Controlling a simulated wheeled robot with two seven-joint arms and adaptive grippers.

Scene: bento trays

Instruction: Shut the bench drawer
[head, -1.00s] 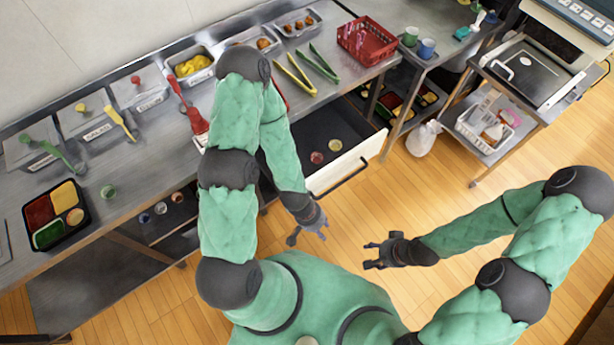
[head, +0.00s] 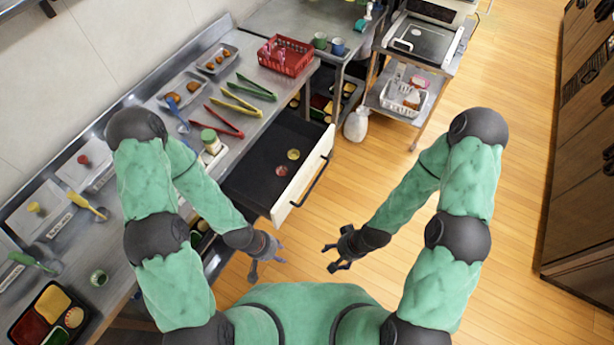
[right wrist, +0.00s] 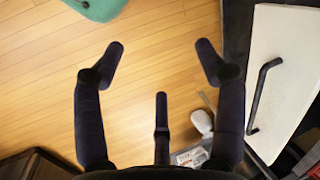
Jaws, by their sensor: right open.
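The bench drawer (head: 258,170) stands pulled out from under the bench in the head view. Its white front (head: 303,172) has a dark bar handle (head: 314,182). The right wrist view shows the white front (right wrist: 284,75) and handle (right wrist: 262,92) at the right edge. Two small round items, one yellow (head: 293,154) and one reddish (head: 281,170), lie inside. My left gripper (head: 270,268) is near the drawer's near end, empty, its fingers apart. My right gripper (head: 330,258) is open and empty, over the floor on the room side of the drawer front, touching nothing.
The steel bench (head: 135,205) runs along the wall, with tongs (head: 232,106), a red basket (head: 285,56) and food pans on top. A white sack (head: 356,124) stands on the floor beyond the drawer. Dark cabinets (head: 580,190) line the right. The wooden floor before the drawer is clear.

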